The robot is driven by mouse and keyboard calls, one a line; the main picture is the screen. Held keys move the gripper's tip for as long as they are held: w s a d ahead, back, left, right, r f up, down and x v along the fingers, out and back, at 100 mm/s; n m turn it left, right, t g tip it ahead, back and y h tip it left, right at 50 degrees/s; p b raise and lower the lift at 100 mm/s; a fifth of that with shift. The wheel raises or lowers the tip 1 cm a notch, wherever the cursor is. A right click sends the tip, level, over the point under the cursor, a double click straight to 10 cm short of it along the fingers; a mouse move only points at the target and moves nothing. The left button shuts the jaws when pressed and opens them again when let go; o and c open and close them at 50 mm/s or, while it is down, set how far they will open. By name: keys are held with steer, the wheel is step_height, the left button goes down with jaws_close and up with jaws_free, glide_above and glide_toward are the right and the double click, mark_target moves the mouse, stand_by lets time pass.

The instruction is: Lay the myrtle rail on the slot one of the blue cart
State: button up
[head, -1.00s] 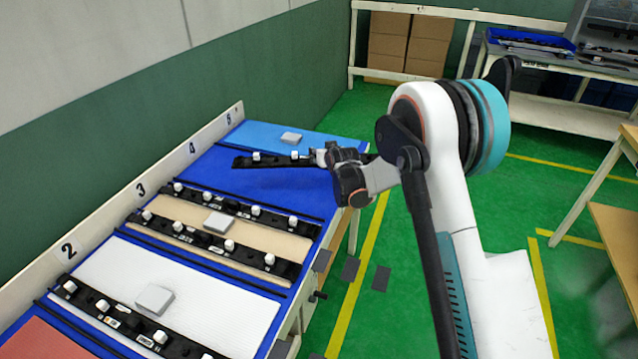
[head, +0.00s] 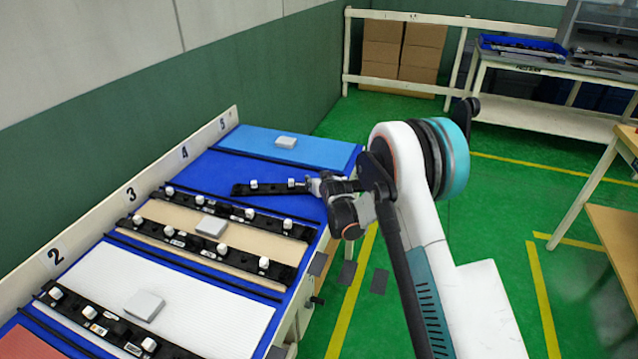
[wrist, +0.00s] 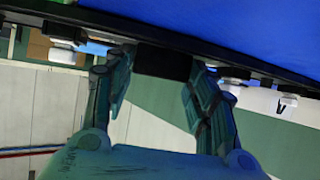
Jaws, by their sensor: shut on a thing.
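My gripper (head: 322,186) is shut on a black rail (head: 268,188) with white clips and holds it level over the bare blue part of the blue cart (head: 222,170), near label 4. The wrist view shows the rail (wrist: 170,38) running across above the fingers (wrist: 160,88), with white clips on it. Whether this is the myrtle rail cannot be told from its looks. Slot one is not labelled in view; a red panel (head: 40,345) shows at the lower left, before label 2. The far end of the rail is hidden by my gripper.
Similar rails lie at the tan panel (head: 180,213) and along the white panel (head: 200,300). A light-blue panel (head: 320,150) is at the far end. Small grey blocks (head: 144,305) sit on the panels. A numbered white ledge (head: 100,222) borders the cart's wall side.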

steer(key=o, duration=1.3)
steer(key=p+v, duration=0.3)
steer(key=v, duration=0.9)
steer(key=shift+r, duration=0.1)
